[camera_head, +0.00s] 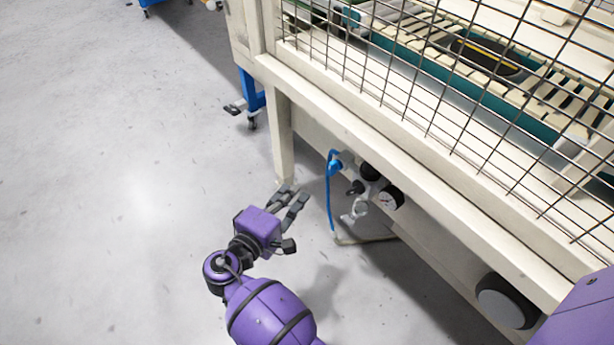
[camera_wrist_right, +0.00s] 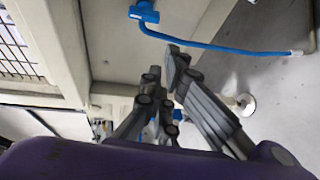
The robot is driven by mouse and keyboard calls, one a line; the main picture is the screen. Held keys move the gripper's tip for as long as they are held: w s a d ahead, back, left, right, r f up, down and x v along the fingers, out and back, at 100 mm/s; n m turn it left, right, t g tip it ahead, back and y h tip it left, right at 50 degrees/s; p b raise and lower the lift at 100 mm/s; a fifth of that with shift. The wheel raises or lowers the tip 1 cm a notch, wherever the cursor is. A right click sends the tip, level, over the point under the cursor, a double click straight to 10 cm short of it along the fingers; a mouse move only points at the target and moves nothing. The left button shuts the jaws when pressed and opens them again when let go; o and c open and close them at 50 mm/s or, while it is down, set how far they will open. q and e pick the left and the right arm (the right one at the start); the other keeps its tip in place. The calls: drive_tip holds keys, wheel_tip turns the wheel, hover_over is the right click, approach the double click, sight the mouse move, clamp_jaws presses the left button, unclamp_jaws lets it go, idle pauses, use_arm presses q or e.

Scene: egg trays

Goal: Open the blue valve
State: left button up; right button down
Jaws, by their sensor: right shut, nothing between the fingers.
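The blue valve (camera_head: 337,164) is a small blue fitting at the left end of a pneumatic unit under the machine's frame, with a blue hose hanging from it. In the right wrist view the valve (camera_wrist_right: 143,12) is at the top, beyond the fingertips, with the hose running right. My right gripper (camera_head: 295,195) is shut and empty, to the left of and below the valve in the head view, apart from it. Its fingers (camera_wrist_right: 164,70) also show in the right wrist view. The valve's handle position is too small to tell. My left gripper is out of view.
Dark knobs, a round gauge (camera_head: 390,197) and a pale filter bowl (camera_head: 356,211) sit right of the valve. A cream frame leg (camera_head: 282,135) stands behind the gripper. The wire guard (camera_head: 455,90) and frame beam overhang the unit. Grey floor at left is clear.

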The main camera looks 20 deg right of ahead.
sight(334, 167)
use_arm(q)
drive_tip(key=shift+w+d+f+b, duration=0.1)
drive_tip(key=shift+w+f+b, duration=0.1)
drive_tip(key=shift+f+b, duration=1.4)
use_arm(e)
drive_tip(key=w+d+r+t+h, duration=0.1)
drive_tip(key=w+d+r+h, duration=0.1)
drive_tip(key=w+d, duration=0.3)
drive_tip(key=shift+w+d+r+m, duration=0.25)
drive_tip(key=shift+d+r+m, duration=0.05)
drive_tip(key=shift+d+r, duration=0.55)
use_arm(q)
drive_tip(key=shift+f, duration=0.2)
use_arm(e)
drive_tip(key=shift+d, duration=0.1)
